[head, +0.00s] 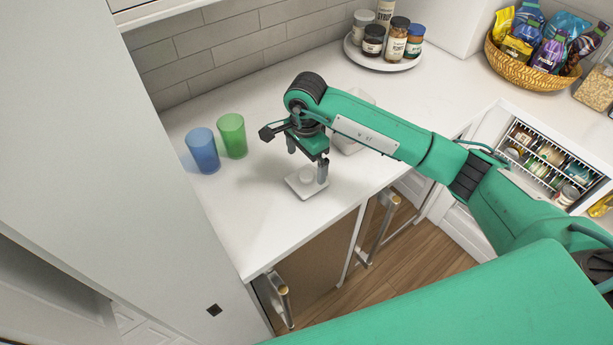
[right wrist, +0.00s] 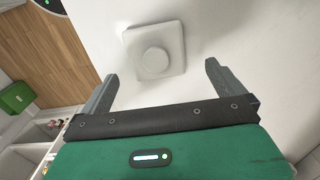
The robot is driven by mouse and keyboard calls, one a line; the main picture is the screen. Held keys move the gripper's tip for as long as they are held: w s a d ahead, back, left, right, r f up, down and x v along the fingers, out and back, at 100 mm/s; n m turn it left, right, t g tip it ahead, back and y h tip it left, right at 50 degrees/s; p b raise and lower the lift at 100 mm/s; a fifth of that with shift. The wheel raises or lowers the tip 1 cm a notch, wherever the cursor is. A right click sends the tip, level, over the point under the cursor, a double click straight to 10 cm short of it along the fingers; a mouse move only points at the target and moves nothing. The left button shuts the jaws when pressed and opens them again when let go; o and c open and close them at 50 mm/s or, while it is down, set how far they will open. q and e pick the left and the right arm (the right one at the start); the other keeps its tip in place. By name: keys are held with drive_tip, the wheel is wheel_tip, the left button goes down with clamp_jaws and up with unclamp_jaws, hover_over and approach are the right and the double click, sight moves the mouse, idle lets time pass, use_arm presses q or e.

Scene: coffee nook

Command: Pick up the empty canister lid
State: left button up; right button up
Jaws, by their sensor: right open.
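The canister lid (head: 300,190) is a white square with a round knob, lying flat on the white counter near its front edge. It also shows in the right wrist view (right wrist: 172,38), just beyond my fingertips. My right gripper (head: 308,168) is open and empty, pointing down over the lid. In the wrist view the two fingers (right wrist: 162,82) stand wide apart, on either side of the knob's line. Whether they touch the lid cannot be told. A white block-like object (head: 347,145), possibly the canister, is partly hidden behind my right arm. My left gripper is not in view.
A blue cup (head: 203,151) and a green cup (head: 232,136) stand left of the gripper. A round tray (head: 352,52) with jars is at the back. A wicker basket (head: 531,77) of snacks sits at the right. The counter between them is clear.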

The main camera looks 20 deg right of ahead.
sight(307, 174)
drive_tip(key=shift+w+f, duration=0.1)
drive_tip(key=shift+f, duration=0.25)
drive_tip(key=shift+s+f+p, duration=0.35)
drive_tip(key=shift+f+p, duration=0.4)
drive_tip(key=shift+p, duration=0.1)
wheel_tip(307, 174, down, 3)
drive_tip(key=shift+f+p, duration=0.1)
drive_tip(key=shift+p, duration=0.65)
drive_tip(key=shift+f, duration=0.25)
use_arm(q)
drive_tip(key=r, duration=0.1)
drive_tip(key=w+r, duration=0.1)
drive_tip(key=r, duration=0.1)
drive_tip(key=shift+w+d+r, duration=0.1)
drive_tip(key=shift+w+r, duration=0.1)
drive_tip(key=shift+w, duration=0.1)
use_arm(e)
drive_tip(key=shift+c, duration=0.2)
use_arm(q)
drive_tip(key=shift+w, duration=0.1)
use_arm(e)
drive_tip(key=c, duration=0.9)
